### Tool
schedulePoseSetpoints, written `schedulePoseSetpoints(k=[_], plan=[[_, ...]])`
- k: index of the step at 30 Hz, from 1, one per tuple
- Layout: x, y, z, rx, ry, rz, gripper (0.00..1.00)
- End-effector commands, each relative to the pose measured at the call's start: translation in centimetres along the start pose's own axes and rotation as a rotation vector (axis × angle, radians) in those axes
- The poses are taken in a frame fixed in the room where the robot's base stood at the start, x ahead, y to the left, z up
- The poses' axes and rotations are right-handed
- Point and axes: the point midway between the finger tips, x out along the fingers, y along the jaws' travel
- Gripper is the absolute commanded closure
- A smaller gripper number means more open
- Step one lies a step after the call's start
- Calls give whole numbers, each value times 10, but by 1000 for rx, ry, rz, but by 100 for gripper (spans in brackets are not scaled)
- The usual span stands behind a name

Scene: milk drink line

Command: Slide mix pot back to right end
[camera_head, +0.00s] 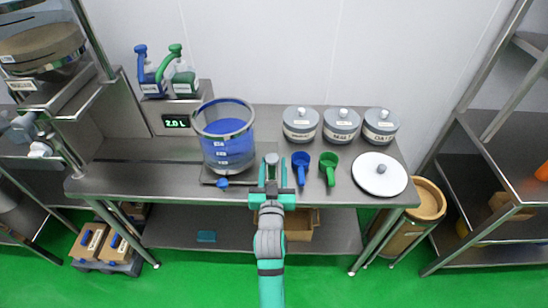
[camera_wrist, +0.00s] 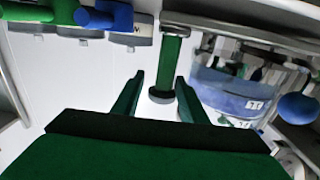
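The mix pot (camera_head: 228,140) is a clear round vessel with a metal rim, blue contents and a blue knob low at the front. It stands upright on a flat grey plate (camera_head: 208,179) on the bench. A short post handle (camera_head: 271,160) with round ends stands at the plate's right side. My gripper (camera_head: 272,188) is open at the handle, with one finger on each side in the picture. In the wrist view, the handle (camera_wrist: 170,62) shows at the fingertips (camera_wrist: 161,78), nearer the right finger; I cannot tell whether they touch.
A blue scoop (camera_head: 301,167) and a green scoop (camera_head: 329,166) lie just right of my gripper. Several lidded canisters (camera_head: 341,126) stand behind them, and a white round lid (camera_head: 379,174) lies at the bench's right end. A 2.0 L display (camera_head: 176,122) is behind left. The bench left of the pot (camera_head: 130,178) is clear.

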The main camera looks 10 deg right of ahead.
Motion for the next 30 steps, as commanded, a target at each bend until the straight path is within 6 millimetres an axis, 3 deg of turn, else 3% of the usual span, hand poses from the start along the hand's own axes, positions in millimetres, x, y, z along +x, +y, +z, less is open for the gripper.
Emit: schedulePoseSetpoints(k=[6,12,30], plan=[[-38,0,0,0,0,0,61],[-56,-2,0,0,0,-4,61],[-60,1,-1,1,1,1,61]])
